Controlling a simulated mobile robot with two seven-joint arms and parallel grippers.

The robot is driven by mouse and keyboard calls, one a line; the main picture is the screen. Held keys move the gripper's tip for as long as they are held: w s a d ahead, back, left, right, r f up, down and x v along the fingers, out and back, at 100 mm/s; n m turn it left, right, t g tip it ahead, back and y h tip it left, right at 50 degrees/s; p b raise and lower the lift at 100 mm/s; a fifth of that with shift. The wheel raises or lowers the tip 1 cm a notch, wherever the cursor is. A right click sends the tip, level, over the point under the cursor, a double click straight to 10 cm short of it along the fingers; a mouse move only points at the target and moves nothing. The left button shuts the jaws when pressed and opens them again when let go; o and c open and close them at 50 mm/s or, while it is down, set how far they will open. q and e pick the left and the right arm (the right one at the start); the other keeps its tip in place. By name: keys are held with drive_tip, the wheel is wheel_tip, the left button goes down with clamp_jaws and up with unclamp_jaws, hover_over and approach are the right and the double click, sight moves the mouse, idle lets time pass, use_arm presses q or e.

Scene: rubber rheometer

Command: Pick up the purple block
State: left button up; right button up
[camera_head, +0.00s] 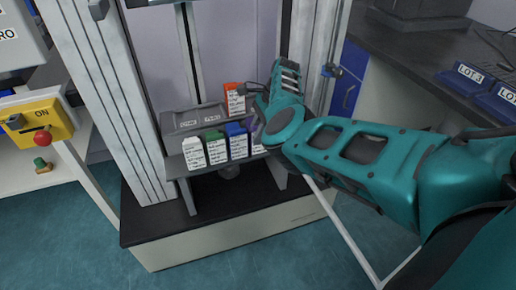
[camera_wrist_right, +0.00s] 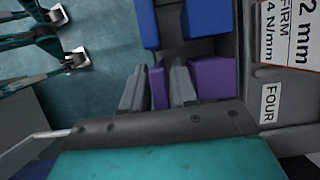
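The purple block (camera_head: 255,129) stands at the right end of the front row on the grey shelf, largely hidden behind my right gripper (camera_head: 262,112). In the right wrist view a narrow purple part (camera_wrist_right: 158,88) shows between the two fingers of my right gripper (camera_wrist_right: 156,88). A wider purple part (camera_wrist_right: 212,78) lies to the right of the right-hand finger. Both look like parts of the same block. The fingers flank the narrow part closely; whether they press on it I cannot tell. My left gripper is not in view.
Blue (camera_head: 237,141), green (camera_head: 215,148) and white (camera_head: 193,153) blocks stand left of the purple one. An orange block (camera_head: 235,99) and a grey fixture (camera_head: 194,118) are behind. Frame posts (camera_head: 106,95) flank the shelf. Open floor (camera_head: 70,245) lies at lower left.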

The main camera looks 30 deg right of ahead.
drive_tip(key=shift+f, duration=0.1)
drive_tip(key=shift+c, duration=0.2)
clamp_jaws()
idle(0.4)
